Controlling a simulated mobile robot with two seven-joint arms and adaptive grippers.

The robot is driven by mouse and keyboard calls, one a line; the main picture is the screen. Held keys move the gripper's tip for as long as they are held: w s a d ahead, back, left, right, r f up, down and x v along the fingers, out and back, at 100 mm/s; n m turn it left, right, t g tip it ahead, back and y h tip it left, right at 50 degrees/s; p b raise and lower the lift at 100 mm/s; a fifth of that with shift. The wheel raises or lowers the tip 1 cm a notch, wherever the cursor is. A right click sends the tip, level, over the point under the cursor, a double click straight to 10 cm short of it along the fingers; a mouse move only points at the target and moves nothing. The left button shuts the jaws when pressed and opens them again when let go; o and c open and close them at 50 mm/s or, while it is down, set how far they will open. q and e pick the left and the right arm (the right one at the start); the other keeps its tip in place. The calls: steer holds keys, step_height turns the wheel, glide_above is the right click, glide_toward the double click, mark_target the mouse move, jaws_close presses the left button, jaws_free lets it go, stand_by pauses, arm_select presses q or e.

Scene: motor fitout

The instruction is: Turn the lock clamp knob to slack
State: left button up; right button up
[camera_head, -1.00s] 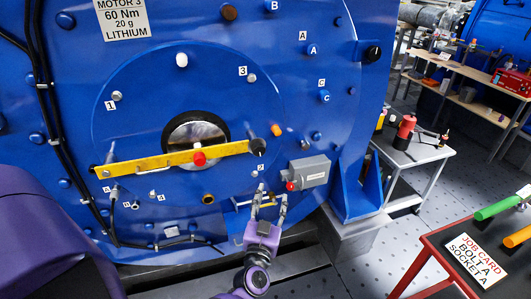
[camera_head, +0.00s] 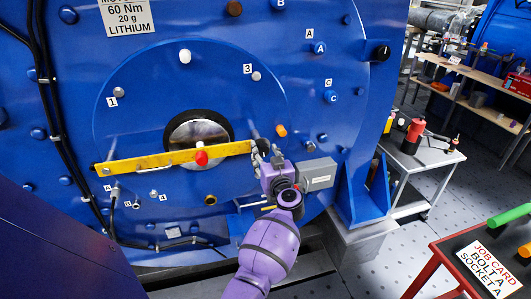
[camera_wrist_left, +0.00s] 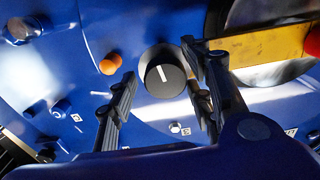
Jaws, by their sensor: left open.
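The lock clamp knob is a round black knob (camera_wrist_left: 165,76) with a white pointer line on its face, seen in the left wrist view. In the head view the knob (camera_head: 261,146) shows partly at the right end of the yellow bar (camera_head: 150,161), behind my fingers. My left gripper (camera_head: 266,156) is open in front of the blue motor face. In the left wrist view its fingers (camera_wrist_left: 160,66) stand on either side of the knob, with a gap visible on the left side. Whether the right finger touches the knob, I cannot tell. My right gripper is out of view.
A red knob (camera_head: 201,158) sits on the yellow bar. An orange plug (camera_head: 281,131) is just right of the clamp knob. A grey box (camera_head: 317,174) is close to the right of my gripper. A red table (camera_head: 446,262) stands lower right.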

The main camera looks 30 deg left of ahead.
arm_select(q)
steer(key=shift+w+a, duration=0.25)
steer(key=shift+a, duration=0.05)
steer(key=c, duration=1.1)
steer(key=shift+r, duration=0.1)
